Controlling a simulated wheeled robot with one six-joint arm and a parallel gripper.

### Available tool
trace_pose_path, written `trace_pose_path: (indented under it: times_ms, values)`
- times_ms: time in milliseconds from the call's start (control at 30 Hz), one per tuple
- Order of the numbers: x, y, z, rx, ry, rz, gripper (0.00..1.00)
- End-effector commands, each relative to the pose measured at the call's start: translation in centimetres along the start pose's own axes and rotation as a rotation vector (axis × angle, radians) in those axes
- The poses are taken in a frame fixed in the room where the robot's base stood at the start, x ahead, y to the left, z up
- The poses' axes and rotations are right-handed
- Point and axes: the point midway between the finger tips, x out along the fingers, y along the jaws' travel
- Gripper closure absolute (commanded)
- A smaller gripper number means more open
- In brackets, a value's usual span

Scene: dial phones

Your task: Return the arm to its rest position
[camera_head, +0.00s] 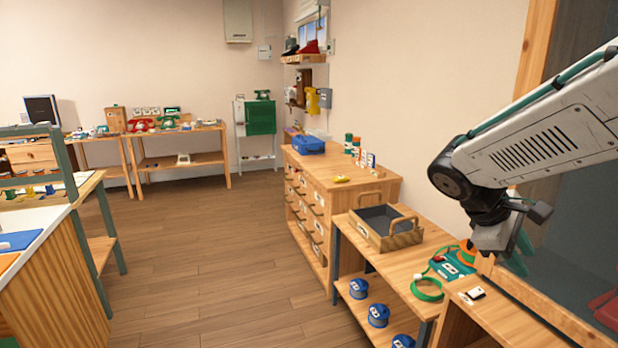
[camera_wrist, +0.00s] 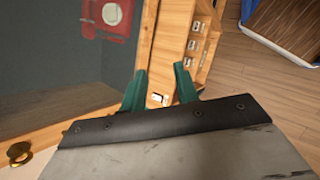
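My arm (camera_head: 545,140) reaches in from the right edge of the head view, bent at a dark joint, with its end hanging down. My gripper (camera_head: 518,258) is at the right, in front of a dark glass panel and above the right end of the wooden bench. In the wrist view my gripper (camera_wrist: 160,84) shows two green fingers spread apart. Nothing is held between them; a small white item on the wood shows beyond the gap.
A teal device with a green cord (camera_head: 428,288), a small white switch-like item (camera_head: 474,293) and a wooden tray (camera_head: 358,232) are on the bench (camera_head: 400,268). Blue spools (camera_head: 378,314) sit on its lower shelf. A wooden-framed panel (camera_head: 570,240) stands close by. The floor (camera_head: 215,250) is clear.

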Motion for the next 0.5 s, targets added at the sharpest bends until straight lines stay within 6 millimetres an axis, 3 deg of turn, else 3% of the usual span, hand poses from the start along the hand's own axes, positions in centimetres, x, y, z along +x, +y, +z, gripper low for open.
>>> trace_pose_path:
  times_ms: [100,300,400,500]
  values:
    - [-0.8,-6.1,3.1,0.228,0.101,-0.197,0.69]
    - [-2.9,-14.7,6.2,0.526,0.244,-0.494,0.69]
    - [-3.9,-17.5,7.2,0.612,0.311,-0.594,0.69]
    - [-4.5,-19.1,8.1,0.650,0.371,-0.639,0.69]
